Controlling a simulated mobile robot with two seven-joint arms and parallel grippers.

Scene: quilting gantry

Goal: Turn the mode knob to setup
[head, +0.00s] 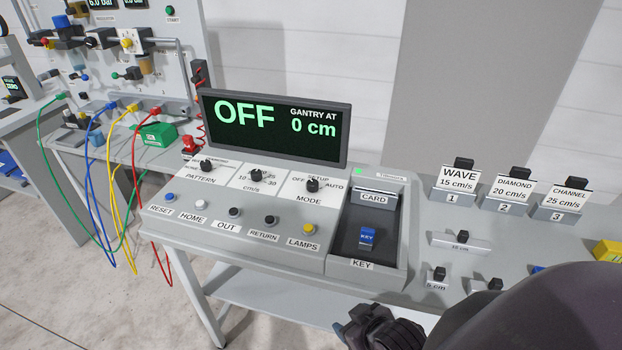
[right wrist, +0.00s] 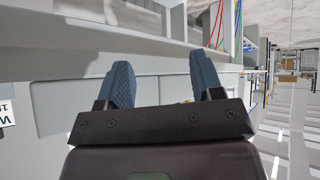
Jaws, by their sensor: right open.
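The display (head: 275,128) above reads OFF, with the gantry at 0 cm. My right gripper (head: 372,328) is low in the head view, in front of the console and well apart from the knob. In the right wrist view its two blue fingers (right wrist: 163,82) are spread with nothing between them. My left gripper is not in view.
The pattern knob (head: 206,165) and the cm/s knob (head: 256,174) sit left of the mode knob. A row of buttons, including the lamps button (head: 308,230), lies in front. A recess with a blue key (head: 367,236) and a card slot is on the right.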

